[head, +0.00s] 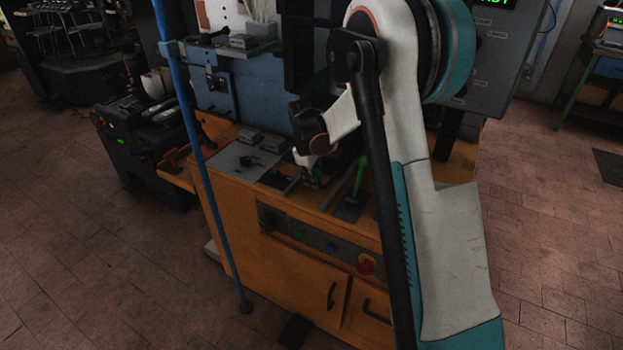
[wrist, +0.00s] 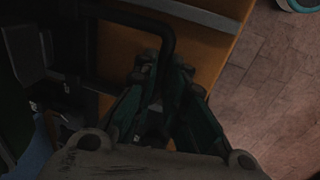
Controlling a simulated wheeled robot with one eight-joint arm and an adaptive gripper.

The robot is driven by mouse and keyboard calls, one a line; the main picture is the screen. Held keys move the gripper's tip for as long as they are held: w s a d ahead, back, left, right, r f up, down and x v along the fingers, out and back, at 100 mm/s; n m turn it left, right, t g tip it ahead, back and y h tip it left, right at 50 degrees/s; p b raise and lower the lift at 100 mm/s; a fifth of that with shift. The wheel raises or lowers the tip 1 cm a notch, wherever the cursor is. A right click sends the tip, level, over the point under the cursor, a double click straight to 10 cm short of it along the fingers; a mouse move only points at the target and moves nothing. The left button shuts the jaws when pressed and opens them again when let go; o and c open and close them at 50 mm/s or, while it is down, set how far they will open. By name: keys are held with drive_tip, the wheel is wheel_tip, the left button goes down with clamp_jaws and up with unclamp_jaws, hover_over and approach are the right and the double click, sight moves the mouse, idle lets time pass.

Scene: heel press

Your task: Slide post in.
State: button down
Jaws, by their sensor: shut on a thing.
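My gripper (wrist: 168,75) is shut on a dark bent bar (wrist: 150,20), which looks like a handle, in the wrist view. The bar runs from the upper left and curves down between the fingers. In the head view my gripper (head: 312,180) is low over the top of the orange press cabinet (head: 240,205), in front of the blue press body (head: 255,90). My arm covers part of the press there. I cannot make out the post itself or how far in it sits; the area is dark and partly hidden.
A green lever (head: 360,175) stands just right of my gripper. A grey plate with small dark parts (head: 245,160) lies to the left. A control panel (head: 320,240) is on the cabinet front. A thin blue pole (head: 205,175) stands at the left. Tiled floor (head: 90,270) is open around.

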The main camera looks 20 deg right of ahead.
drive_tip(key=c, duration=1.8)
unclamp_jaws()
drive_tip(key=shift+w+d+r, duration=0.1)
drive_tip(key=shift+w+d, duration=0.05)
drive_tip(key=shift+d, duration=0.05)
drive_tip(key=shift+o, duration=0.7)
drive_tip(key=shift+d, duration=0.1)
wheel_tip(320, 180, up, 12)
drive_tip(key=s+a, duration=0.1)
drive_tip(key=a, duration=0.1)
drive_tip(key=shift+s, duration=0.15)
drive_tip(key=shift+f, duration=0.2)
